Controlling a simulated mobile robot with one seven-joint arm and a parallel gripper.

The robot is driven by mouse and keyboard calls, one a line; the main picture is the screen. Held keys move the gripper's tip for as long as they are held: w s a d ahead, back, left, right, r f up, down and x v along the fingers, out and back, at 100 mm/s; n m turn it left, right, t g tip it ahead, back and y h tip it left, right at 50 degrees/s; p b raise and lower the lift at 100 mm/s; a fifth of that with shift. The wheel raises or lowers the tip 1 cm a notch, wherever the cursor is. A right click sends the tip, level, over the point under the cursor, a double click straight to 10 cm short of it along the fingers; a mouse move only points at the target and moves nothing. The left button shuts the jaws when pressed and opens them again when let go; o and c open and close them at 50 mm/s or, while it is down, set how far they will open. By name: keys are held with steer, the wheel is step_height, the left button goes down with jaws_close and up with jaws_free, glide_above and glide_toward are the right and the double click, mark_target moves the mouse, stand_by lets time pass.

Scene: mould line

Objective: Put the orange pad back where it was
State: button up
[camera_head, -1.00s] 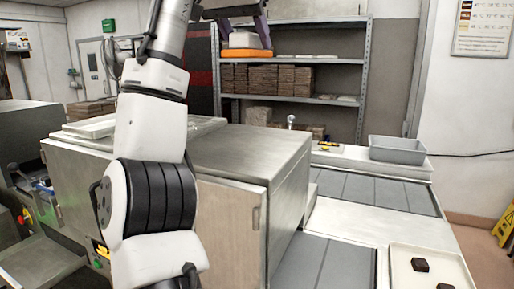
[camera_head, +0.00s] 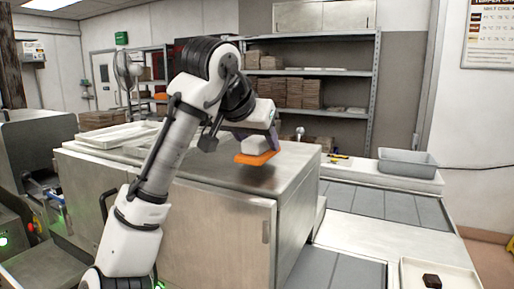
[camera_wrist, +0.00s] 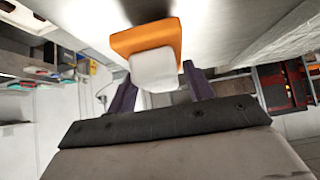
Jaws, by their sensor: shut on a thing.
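The orange pad (camera_head: 255,158) is in my gripper (camera_head: 257,141), close over the metal cabinet top (camera_head: 290,158) near its front edge. In the head view a gap seems to show between the pad and the top. In the wrist view the orange pad (camera_wrist: 150,38) has a pale block (camera_wrist: 154,70) on it, and the purple fingers of my gripper (camera_wrist: 160,92) stand on either side of this block. The fingers' contact with the block is partly hidden.
A white tray (camera_head: 122,136) lies on the left of the cabinet top. A grey bin (camera_head: 406,163) stands at right by the conveyor (camera_head: 370,200). A cream tray with a dark piece (camera_head: 432,281) is at lower right. Shelving with brown stacks (camera_head: 302,94) stands behind.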

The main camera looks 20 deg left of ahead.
steer(key=shift+f, duration=1.05)
steer(key=shift+f, duration=0.15)
steer(key=o, duration=1.1)
steer(key=shift+c, duration=0.2)
steer(key=shift+r, duration=0.25)
steer(key=b+v, duration=0.3)
steer(key=v, duration=0.9)
steer(key=shift+f, duration=0.1)
